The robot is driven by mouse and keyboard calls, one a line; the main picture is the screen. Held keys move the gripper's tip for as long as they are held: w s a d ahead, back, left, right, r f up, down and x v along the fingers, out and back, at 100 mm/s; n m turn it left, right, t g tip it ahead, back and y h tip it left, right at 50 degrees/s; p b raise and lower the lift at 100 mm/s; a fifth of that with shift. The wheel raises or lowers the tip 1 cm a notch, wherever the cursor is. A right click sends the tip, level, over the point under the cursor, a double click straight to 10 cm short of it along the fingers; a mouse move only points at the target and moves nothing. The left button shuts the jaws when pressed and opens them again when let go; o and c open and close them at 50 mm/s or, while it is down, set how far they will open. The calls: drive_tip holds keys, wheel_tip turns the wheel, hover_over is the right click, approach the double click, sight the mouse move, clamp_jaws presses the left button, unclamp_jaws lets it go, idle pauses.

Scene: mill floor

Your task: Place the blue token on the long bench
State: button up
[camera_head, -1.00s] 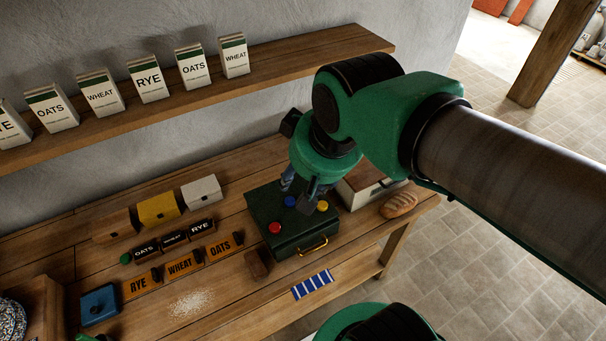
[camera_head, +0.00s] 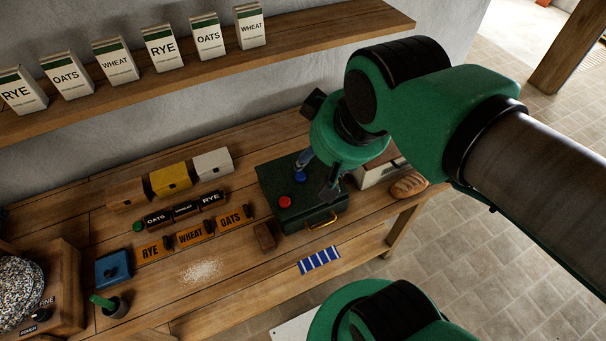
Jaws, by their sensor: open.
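The blue token (camera_head: 300,176) sits on the lid of a dark green box (camera_head: 303,215). The box stands on the long wooden bench (camera_head: 231,285) against the wall. A red token (camera_head: 285,202) lies on the same lid, to the left of the blue one. My gripper (camera_head: 318,180) is open above the box, pointing down, with its fingers to either side of the blue token in the picture. I cannot tell whether the fingers touch it. The yellow token is hidden behind the gripper.
A bread loaf (camera_head: 408,184) and a pale box (camera_head: 372,175) stand right of the green box. A brown block (camera_head: 265,235) and a blue striped cloth (camera_head: 320,260) lie near its front. Label blocks (camera_head: 190,237) stand left. The wall shelf (camera_head: 345,30) runs above. Spilled grain (camera_head: 200,270) lies in front.

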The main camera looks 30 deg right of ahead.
drive_tip(key=w+d+f+g, duration=0.1)
drive_tip(key=w+f+g, duration=0.1)
drive_tip(key=w, duration=0.5)
drive_tip(key=n+g+p, duration=0.2)
drive_tip(key=n+g, duration=0.1)
drive_tip(key=g, duration=0.1)
hover_over(301, 176)
wheel_tip(301, 176, down, 22)
drive_tip(key=shift+r, duration=0.15)
drive_tip(key=shift+w, duration=0.1)
drive_tip(key=shift+f+b, duration=0.3)
drive_tip(key=shift+f, duration=3.95)
drive_tip(key=shift+f, duration=0.1)
drive_tip(key=shift+f, duration=2.55)
